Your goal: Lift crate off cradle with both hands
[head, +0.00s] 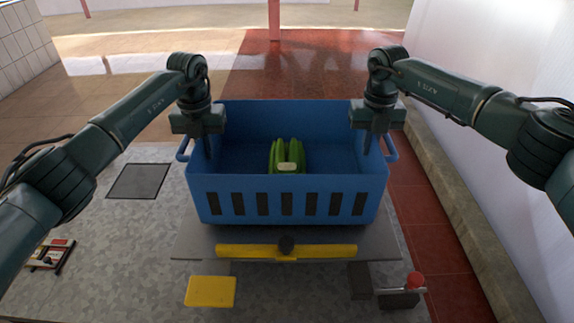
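A blue crate (290,184) with slots in its front wall sits upright on the grey cradle (190,246). Side handles stick out at its left (183,152) and right (391,152). A green bunch of long fruit (275,156) with a pale label lies inside. My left gripper (204,146) points down at the left wall near its handle, with a dark finger inside the rim. My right gripper (370,144) is at the right wall in the same way. The outer fingers are not clear, so I cannot tell whether either grips.
A yellow bar (245,251) with a black knob crosses the cradle's front. A red-black item (50,254) lies left. A kerb and white wall run along the right; floor beyond the crate is open.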

